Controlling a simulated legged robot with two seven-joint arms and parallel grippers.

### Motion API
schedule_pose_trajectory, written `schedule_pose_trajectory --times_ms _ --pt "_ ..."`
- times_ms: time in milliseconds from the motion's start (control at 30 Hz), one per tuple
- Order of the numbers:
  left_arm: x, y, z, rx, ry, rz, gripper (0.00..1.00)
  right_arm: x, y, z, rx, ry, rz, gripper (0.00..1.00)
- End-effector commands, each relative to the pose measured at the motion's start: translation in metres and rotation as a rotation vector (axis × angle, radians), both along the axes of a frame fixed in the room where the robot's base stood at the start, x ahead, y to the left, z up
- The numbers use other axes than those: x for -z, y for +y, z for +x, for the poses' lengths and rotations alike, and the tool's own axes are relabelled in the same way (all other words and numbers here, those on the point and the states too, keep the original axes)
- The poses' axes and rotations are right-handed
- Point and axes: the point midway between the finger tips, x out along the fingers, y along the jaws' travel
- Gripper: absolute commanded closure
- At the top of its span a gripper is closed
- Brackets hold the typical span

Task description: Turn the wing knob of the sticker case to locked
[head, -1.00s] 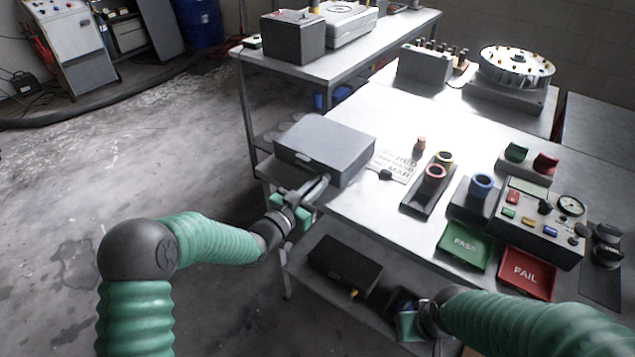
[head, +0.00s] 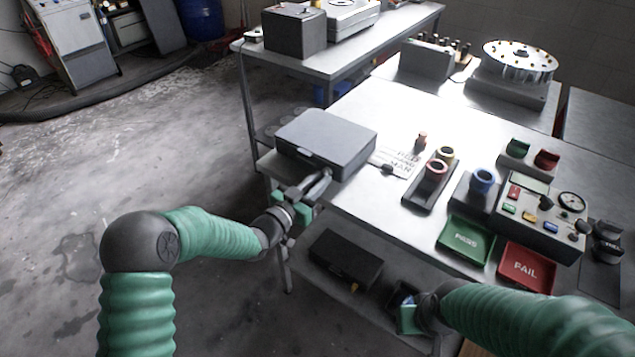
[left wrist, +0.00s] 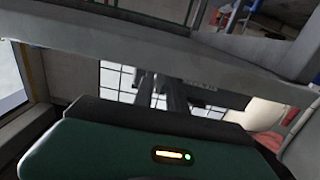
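A grey lidded case (head: 325,137), which I take for the sticker case, sits shut at the left end of the metal table. A small latch-like part shows on its front face; I cannot make out the wing knob or its position. My left gripper (head: 322,182) is at the case's front face, near its right part; I cannot tell whether it touches. In the left wrist view its dark fingers (left wrist: 162,95) point ahead under a grey edge, and their gap is unclear. My right gripper (head: 407,312) is low at the table's front, its fingers hidden.
Beside the case lie a printed card (head: 398,160) and a holder with ring-shaped rollers (head: 437,168). Further right are a green PASS tray (head: 466,240), a red FAIL tray (head: 527,267) and a control box (head: 540,222). A black case (head: 345,258) lies on the lower shelf.

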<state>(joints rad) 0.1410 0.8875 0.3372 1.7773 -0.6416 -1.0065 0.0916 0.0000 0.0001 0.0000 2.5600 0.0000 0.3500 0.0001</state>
Motion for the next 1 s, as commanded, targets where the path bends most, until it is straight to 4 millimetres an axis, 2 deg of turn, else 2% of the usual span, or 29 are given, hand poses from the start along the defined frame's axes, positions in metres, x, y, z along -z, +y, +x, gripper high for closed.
schedule_pose_trajectory --times_ms 167,267,500,700,833,1000 --pt "-0.002 0.009 -0.011 -0.001 -0.002 0.001 0.83 -0.003 0.0 0.0 0.0 0.0 0.0 1.0" --pt "-0.003 0.023 -0.029 -0.002 0.001 0.001 0.83 -0.007 0.0 0.0 0.0 0.0 0.0 1.0" --pt "-0.002 0.065 -0.087 -0.003 0.004 0.0 0.83 -0.014 0.0 0.0 0.0 0.0 0.0 1.0" --pt "0.001 0.091 -0.123 -0.002 0.006 0.001 0.83 -0.017 0.0 0.0 0.0 0.0 0.0 1.0" --pt "0.001 0.099 -0.134 -0.001 0.004 0.001 0.83 -0.018 0.0 0.0 0.0 0.0 0.0 1.0" --pt "0.001 0.1 -0.136 0.0 0.003 0.0 0.83 -0.018 0.0 0.0 0.0 0.0 0.0 1.0"
